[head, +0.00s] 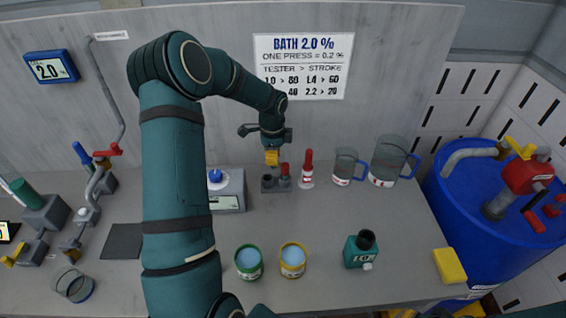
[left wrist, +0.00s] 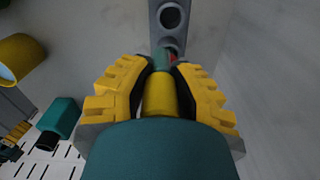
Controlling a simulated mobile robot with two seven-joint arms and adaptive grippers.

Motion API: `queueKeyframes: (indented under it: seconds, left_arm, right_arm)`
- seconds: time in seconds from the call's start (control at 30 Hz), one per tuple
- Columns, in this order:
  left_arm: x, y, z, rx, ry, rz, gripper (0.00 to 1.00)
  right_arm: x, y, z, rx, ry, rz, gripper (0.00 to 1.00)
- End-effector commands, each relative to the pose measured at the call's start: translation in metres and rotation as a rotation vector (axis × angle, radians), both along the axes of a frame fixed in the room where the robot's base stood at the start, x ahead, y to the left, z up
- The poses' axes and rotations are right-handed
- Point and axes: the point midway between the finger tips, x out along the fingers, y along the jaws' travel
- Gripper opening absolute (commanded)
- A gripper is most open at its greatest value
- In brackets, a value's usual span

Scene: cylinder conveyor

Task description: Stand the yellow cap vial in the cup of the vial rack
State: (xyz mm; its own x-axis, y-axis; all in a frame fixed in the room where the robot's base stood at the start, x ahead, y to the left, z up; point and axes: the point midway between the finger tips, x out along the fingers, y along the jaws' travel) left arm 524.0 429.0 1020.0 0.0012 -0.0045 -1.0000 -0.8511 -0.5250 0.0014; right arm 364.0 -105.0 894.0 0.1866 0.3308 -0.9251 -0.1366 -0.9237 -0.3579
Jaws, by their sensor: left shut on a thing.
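The yellow cap vial (left wrist: 159,94) is between the yellow fingers of my left gripper (left wrist: 160,85) in the left wrist view, with the fingers shut on its yellow cap. A teal part shows beyond the cap, toward the rack. In the head view my left gripper (head: 272,158) points down just above the grey vial rack (head: 275,187). A red-topped piece (head: 284,170) stands at the rack's right side. The rack also shows in the left wrist view (left wrist: 158,22), with a round dark opening. The vial's lower end is not clear. My right gripper is not in view.
A red bottle (head: 307,172) and glass beakers (head: 345,167) stand right of the rack. A grey device with a blue knob (head: 228,190) is to its left. Green-rimmed (head: 249,262) and yellow-rimmed cups (head: 292,260) and a teal bottle (head: 361,250) stand in front. The bench between is clear.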

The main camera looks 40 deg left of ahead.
Motion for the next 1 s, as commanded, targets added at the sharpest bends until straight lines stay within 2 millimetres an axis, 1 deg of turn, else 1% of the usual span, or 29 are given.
queueKeyframes:
  seconds: [0.03,0.1,0.27,0.67,0.87,1.0]
  left_arm:
    - [0.001,0.006,-0.002,0.0,0.001,0.009,0.0]
    - [0.003,0.011,-0.004,0.001,0.002,0.016,0.0]
    - [0.004,0.016,-0.006,0.003,0.002,0.023,0.0]
    - [0.004,0.017,-0.006,0.002,0.003,0.022,0.0]
    - [0.004,0.017,-0.015,0.002,0.003,0.022,0.0]
    - [0.004,0.017,-0.025,0.001,0.003,0.021,0.0]
  right_arm:
    - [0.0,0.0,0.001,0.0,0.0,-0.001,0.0]
    - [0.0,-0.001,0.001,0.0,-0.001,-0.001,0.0]
    - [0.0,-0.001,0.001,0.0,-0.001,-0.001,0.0]
    - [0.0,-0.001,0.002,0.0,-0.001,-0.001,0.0]
    - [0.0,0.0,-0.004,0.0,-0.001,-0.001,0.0]
    - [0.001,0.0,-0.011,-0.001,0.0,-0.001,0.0]
